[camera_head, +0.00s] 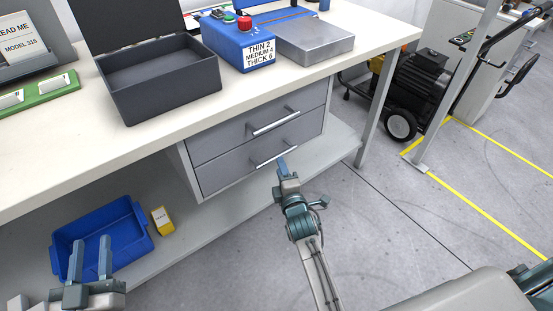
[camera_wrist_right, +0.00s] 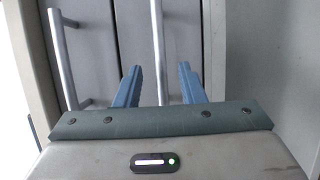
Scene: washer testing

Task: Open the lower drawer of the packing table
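The packing table (camera_head: 165,131) has a grey unit with two drawers under its top, both looking shut. The lower drawer (camera_head: 222,172) has a silver bar handle (camera_head: 273,156). My right gripper (camera_head: 283,164) is in front of that handle. In the right wrist view, my right gripper (camera_wrist_right: 157,78) is open, its blue fingers on either side of the lower handle (camera_wrist_right: 158,45), not closed on it. The upper drawer (camera_head: 225,138) has a similar handle (camera_head: 275,122), which also shows in the wrist view (camera_wrist_right: 63,62). My left gripper (camera_head: 91,245) is open and empty at the lower left.
A blue bin (camera_head: 130,215) and a yellow box (camera_head: 162,220) are on the lower shelf by my left gripper. A dark open box (camera_head: 165,98), a blue button box (camera_head: 237,45) and a metal plate (camera_head: 315,41) stand on the tabletop. The floor (camera_head: 390,230) right of my right arm is clear.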

